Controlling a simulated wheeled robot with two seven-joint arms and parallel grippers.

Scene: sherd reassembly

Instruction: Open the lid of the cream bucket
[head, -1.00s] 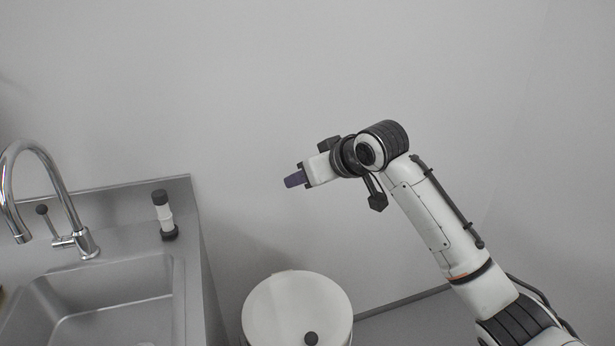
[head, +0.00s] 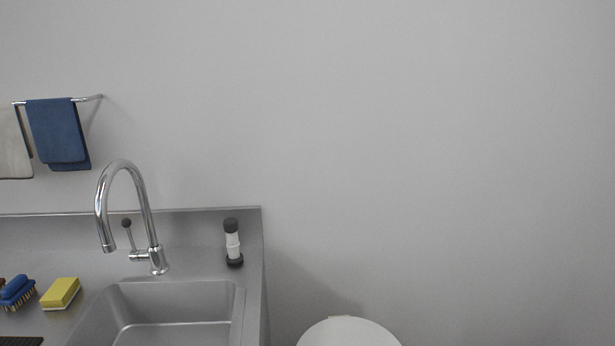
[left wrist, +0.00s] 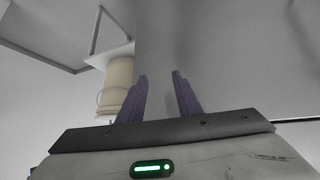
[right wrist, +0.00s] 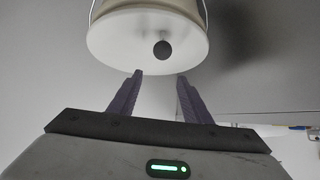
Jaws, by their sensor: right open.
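The bucket's white round lid (head: 350,334) shows at the bottom edge of the head view, mostly cut off. In the right wrist view the lid (right wrist: 115,40) sits on the cream bucket (right wrist: 150,4), with a dark round knob (right wrist: 162,49) near its edge. My right gripper (right wrist: 159,76) is open and empty, its purple fingertips pointing toward the lid near the knob, with no visible contact. My left gripper (left wrist: 158,74) is open and empty. A cream cylinder (left wrist: 118,85) with a thin loop, perhaps the bucket, is beyond its fingers. Neither gripper shows in the head view.
Left of the bucket is a steel counter with a sink (head: 165,320), a tap (head: 150,215) and a black-and-white upright item (head: 233,243). A yellow sponge (head: 60,293) and blue brush (head: 17,290) lie farther left. A blue towel (head: 57,132) hangs on the wall.

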